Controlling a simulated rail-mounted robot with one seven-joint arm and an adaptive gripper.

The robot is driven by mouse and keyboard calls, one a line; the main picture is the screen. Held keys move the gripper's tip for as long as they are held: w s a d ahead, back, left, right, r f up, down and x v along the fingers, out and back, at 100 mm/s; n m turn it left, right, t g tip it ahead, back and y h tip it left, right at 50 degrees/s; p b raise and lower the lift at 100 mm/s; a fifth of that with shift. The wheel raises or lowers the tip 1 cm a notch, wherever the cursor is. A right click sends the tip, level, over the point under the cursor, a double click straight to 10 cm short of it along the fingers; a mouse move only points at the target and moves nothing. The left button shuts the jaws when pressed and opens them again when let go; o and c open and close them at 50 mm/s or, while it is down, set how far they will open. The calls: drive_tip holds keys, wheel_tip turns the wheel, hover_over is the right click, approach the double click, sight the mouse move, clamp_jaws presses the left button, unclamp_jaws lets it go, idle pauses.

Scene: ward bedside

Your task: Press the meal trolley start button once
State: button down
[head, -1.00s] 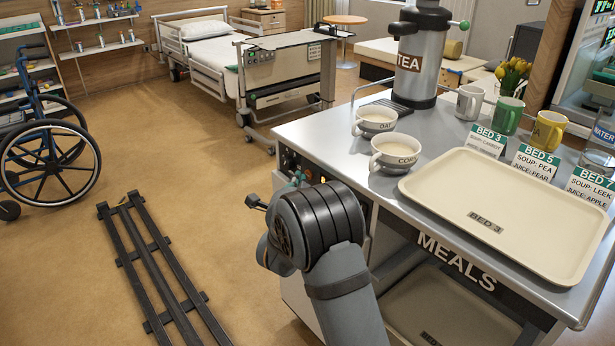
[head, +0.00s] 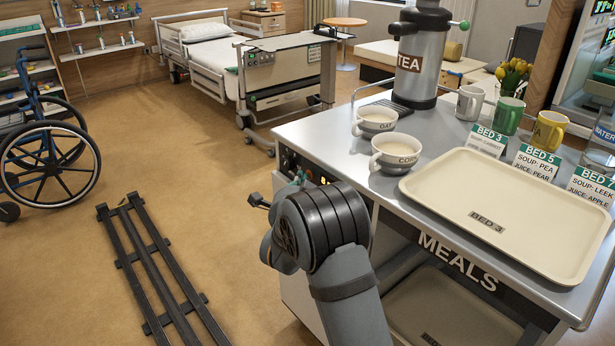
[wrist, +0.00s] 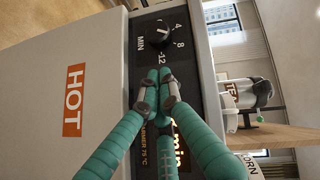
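The meal trolley (head: 400,230) stands at the right in the head view, with a dark control panel on its left end, partly hidden by my arm. In the wrist view the panel (wrist: 148,24) shows a dial (wrist: 156,36) marked MIN and a lit orange display (wrist: 178,140). My gripper (wrist: 160,82) has its teal fingers drawn together, with nothing visible between them. The fingertips are in front of the panel between dial and display; I cannot tell whether they touch it. No start button can be made out; the fingers cover part of the panel.
A white panel with a HOT label (wrist: 74,100) lies beside the control panel. On the trolley top are two cups (head: 396,152), a tea urn (head: 420,60), mugs and a tray (head: 450,190). Floor rails (head: 160,270) and a wheelchair (head: 45,160) are at the left.

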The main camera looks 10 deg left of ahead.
drive_tip(key=shift+s+a+b, duration=0.4)
drive_tip(key=shift+s+b, duration=0.2)
drive_tip(key=shift+s, duration=0.05)
drive_tip(key=s+a+b, duration=0.1)
drive_tip(key=s, duration=0.1)
drive_tip(key=s+a+b, duration=0.1)
drive_tip(key=s+a, duration=0.1)
idle(0.6)
drive_tip(key=shift+w, duration=0.1)
idle(0.5)
